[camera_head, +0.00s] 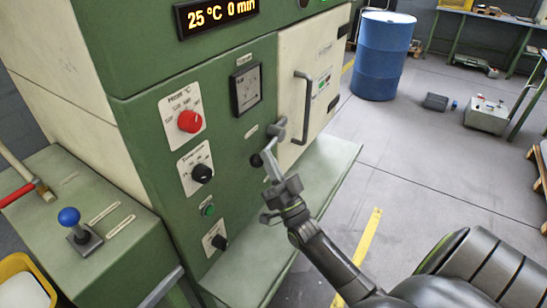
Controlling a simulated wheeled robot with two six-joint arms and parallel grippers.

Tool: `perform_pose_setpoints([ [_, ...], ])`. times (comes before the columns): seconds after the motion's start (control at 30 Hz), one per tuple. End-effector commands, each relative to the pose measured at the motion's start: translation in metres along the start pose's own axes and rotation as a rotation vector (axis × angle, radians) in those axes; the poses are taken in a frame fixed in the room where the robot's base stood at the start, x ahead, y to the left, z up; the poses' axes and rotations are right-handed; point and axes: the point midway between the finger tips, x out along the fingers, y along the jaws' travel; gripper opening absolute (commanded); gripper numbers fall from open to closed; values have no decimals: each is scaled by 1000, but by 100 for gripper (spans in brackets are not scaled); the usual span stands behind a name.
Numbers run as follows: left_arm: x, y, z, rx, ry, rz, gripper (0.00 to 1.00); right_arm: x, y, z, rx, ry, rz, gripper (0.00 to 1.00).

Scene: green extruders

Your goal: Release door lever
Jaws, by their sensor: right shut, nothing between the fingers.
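A grey door lever (277,129) is on the green machine's front, beside the left edge of the cream door (307,48). The door looks shut and has a vertical grey bar handle (303,106). My right gripper (269,160) comes up from below right, with its fingers shut and empty. Its tips are just below the lever and overlap its lower end in the picture. I cannot tell whether they touch it. My left gripper is out of view.
The panel has a red knob (189,121), black knobs (202,173) and a green button (208,210). A green ledge (245,268) runs below. A blue-ball joystick (69,217) is at left. A blue barrel (382,58) stands behind right; open floor lies at right.

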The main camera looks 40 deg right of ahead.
Motion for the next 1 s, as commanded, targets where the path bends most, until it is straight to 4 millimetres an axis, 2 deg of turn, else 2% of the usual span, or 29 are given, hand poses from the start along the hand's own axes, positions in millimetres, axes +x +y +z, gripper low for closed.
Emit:
perform_pose_setpoints([
  [0.33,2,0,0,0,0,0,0,-1,1,1,-4,0,-4,0],
  [1.0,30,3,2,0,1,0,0,-12,6,10,-76,-2,-80,0],
])
